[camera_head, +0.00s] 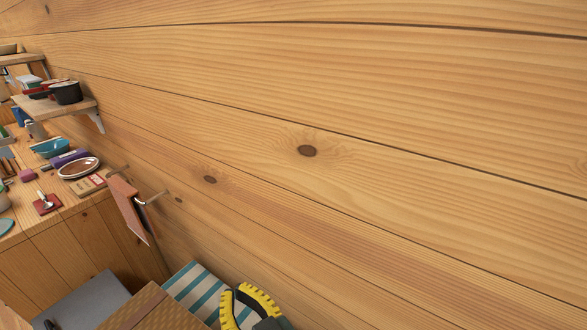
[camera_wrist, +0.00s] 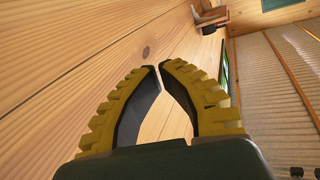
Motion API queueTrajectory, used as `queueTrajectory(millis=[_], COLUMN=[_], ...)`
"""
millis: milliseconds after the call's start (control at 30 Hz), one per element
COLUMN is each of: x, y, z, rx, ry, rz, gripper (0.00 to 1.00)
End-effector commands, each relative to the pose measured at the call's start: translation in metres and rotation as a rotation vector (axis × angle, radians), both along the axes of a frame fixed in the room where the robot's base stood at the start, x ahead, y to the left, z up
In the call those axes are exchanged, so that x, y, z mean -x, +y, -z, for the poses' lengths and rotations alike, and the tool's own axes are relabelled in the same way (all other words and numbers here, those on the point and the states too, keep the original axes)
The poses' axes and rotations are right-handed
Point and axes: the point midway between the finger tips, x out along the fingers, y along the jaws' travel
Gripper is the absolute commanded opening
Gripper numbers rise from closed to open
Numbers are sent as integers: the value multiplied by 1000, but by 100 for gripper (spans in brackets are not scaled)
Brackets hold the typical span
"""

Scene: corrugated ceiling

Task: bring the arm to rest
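My gripper (camera_wrist: 158,68) has two yellow ribbed fingers with dark inner pads. In the wrist view its fingertips come together, with only bare wood visible through the space between the fingers, and nothing is held. In the head view my gripper (camera_head: 252,300) shows at the bottom edge, in front of the plank wall, and is partly cut off by the frame. Most of my arm is out of view.
A plank wall (camera_head: 380,120) fills most of the head view. At left are a cluttered wooden counter (camera_head: 75,205), a shelf (camera_head: 70,106) with a dark pot (camera_head: 66,92), and a hanging reddish board (camera_head: 127,208). A striped cloth (camera_head: 195,290) lies below.

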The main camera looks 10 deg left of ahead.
Motion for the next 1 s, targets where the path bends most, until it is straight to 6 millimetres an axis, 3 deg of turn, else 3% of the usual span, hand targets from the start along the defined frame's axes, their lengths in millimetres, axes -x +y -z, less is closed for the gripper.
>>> queueTrajectory(millis=[33, 100, 200, 333, 433, 467, 500, 800, 900, 1000], x=[-12, -21, -18, 8, 41, 43, 41, 40, 39, 39], y=[-29, -70, -126, -186, -227, -231, -229, -229, -229, -229], z=[-31, -69, -122, -179, -208, -219, -246, -354, -380, -390], rx=[15, 33, 38, 18, -29, -71, -66, -72, -74, -75], ry=[-78, -171, -294, -436, -521, -515, -512, -503, -501, -498], rz=[103, 254, 458, 702, 887, 902, 894, 890, 890, 889], gripper=[0, 0, 0, 0, 0, 0, 0, 0, 0, 0])
